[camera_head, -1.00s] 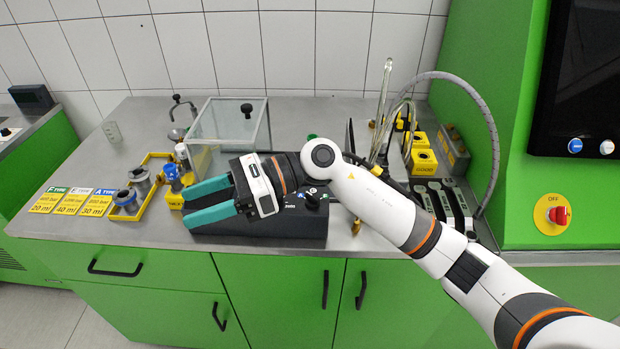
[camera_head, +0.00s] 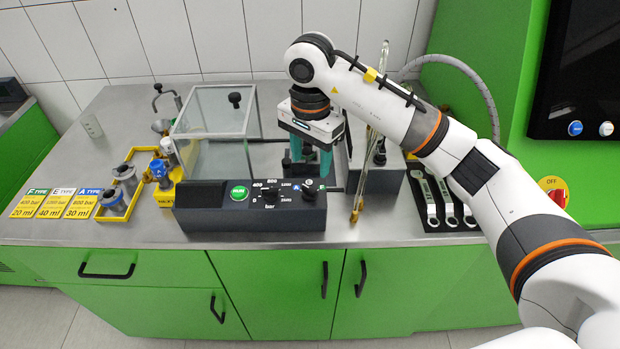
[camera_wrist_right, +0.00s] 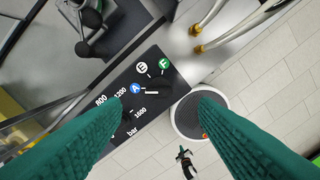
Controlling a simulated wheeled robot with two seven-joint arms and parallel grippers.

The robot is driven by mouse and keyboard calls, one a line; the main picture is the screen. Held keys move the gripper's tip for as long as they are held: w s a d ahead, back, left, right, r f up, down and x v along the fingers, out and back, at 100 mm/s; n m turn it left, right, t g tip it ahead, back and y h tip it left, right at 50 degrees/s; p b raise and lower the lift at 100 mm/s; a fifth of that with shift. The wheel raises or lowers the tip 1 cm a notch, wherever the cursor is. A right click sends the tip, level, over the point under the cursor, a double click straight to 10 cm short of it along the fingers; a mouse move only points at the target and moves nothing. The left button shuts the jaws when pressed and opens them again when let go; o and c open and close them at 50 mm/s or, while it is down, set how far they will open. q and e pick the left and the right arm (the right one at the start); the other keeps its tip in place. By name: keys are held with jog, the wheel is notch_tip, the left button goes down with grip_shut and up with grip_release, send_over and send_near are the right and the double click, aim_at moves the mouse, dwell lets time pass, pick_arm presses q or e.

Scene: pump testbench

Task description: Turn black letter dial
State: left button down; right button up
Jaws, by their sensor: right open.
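The black letter dial (camera_head: 310,187) sits at the right end of the dark control box (camera_head: 220,218), among the A, E and F marks. In the right wrist view the letter dial (camera_wrist_right: 151,86) shows between the blue A, white E and green F. My right gripper (camera_head: 309,172) is open and points down, just above and behind the dial in the head view. Its two teal fingers are apart with nothing between them, and the right wrist view shows them on either side of the dial area. I cannot tell whether they touch it. My left gripper is not in view.
A green button (camera_head: 239,193) and a black pressure dial (camera_head: 269,194) are on the same box. A clear glass case (camera_head: 213,112) stands behind it. Several wrenches (camera_head: 443,202) lie at the right, and type cards (camera_head: 47,204) at the left. The front counter strip is clear.

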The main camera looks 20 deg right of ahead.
aim_at(310, 187)
notch_tip(310, 187, down, 7)
jog(key=shift+f+p, duration=0.1)
jog(key=shift+p, duration=0.7)
jog(key=c, duration=1)
